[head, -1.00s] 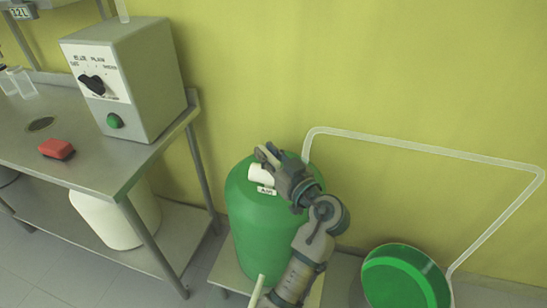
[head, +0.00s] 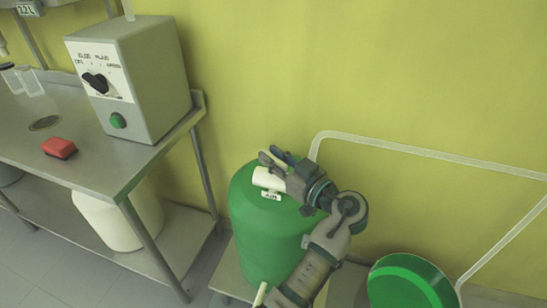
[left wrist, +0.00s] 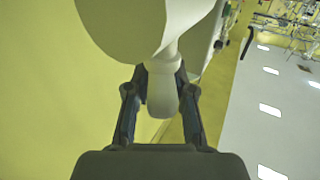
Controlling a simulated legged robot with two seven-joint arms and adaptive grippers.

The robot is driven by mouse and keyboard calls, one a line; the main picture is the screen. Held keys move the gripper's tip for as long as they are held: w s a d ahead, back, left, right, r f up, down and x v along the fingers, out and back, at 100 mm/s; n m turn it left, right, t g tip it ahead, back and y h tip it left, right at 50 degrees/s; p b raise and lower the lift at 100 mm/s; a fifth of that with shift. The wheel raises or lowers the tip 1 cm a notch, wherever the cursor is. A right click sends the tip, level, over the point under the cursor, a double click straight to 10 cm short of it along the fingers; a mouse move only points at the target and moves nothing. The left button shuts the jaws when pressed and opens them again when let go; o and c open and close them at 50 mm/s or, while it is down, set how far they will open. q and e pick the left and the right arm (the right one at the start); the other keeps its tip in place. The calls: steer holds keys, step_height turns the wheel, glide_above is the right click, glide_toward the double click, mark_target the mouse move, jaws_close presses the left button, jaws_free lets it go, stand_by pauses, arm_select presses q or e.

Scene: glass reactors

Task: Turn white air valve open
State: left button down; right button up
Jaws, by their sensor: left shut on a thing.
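The white air valve (head: 268,179) sits on top of a green tank (head: 262,225), above a small label that reads AIR. My left gripper (head: 275,160) is at the valve, its arm coming up from the bottom of the head view. In the left wrist view the two fingers (left wrist: 160,100) are closed on either side of the narrow white part of the valve (left wrist: 162,90), with a wide rounded white part beyond it. In the head view the gripper partly hides the valve, so its exact turn cannot be told. My right gripper is not in view.
A steel table (head: 75,165) at the left carries a grey control box (head: 155,85) with a black knob and a red block (head: 59,148). A second green vessel (head: 410,285) stands at the lower right beside a pale pipe (head: 430,155). The yellow wall is close behind.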

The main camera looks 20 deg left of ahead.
arm_select(q)
steer(key=c, duration=1)
jaws_free()
steer(key=shift+w+d+f, duration=0.1)
steer(key=shift+d, duration=0.05)
steer(key=v, duration=1.2)
steer(key=shift+d, duration=0.1)
